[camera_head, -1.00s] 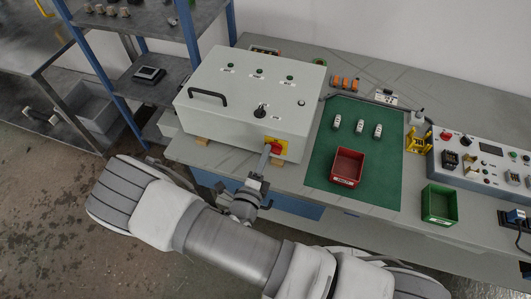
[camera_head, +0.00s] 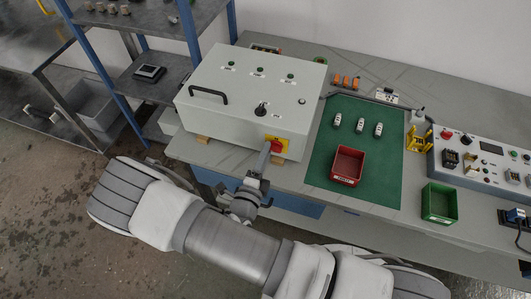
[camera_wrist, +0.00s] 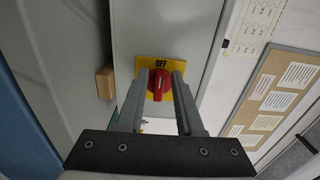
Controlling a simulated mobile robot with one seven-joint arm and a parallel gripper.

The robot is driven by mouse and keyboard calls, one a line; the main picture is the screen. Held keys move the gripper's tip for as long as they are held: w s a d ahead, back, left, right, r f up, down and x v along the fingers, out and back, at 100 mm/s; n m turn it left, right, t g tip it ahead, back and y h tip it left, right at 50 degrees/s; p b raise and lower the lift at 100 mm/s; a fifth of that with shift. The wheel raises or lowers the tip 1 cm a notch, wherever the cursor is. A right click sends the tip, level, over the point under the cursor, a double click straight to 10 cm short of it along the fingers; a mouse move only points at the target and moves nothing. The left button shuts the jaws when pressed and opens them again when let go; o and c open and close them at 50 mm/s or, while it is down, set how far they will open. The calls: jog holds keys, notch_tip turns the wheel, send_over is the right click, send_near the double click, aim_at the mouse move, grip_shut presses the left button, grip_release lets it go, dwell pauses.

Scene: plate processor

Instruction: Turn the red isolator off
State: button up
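The red isolator is a red rotary knob (camera_wrist: 158,85) on a yellow plate (camera_wrist: 143,68) marked OFF at its top. Its raised grip is close to upright in the wrist view, tilted slightly, with its upper end toward the OFF lettering. In the head view the red knob (camera_head: 276,146) is on the front of the grey box (camera_head: 235,122). My gripper (camera_wrist: 159,78) is open, its two fingers on either side of the knob in the wrist view. The fingers look apart from the knob. In the head view my gripper (camera_head: 264,152) is just in front of it.
The box top has a black handle (camera_head: 208,92) and a black switch (camera_head: 261,109). A red bin (camera_head: 347,165) on a green mat (camera_head: 385,155) and a green bin (camera_head: 439,203) stand to the right. A wooden block (camera_wrist: 105,82) sits under the box.

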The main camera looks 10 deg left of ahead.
jog(key=shift+o, duration=0.4)
jog(key=s+a+b, duration=0.1)
jog(key=s+b, duration=0.1)
jog(key=s, duration=1.5)
jog(key=shift+s+a, duration=0.15)
jog(key=shift+s, duration=0.05)
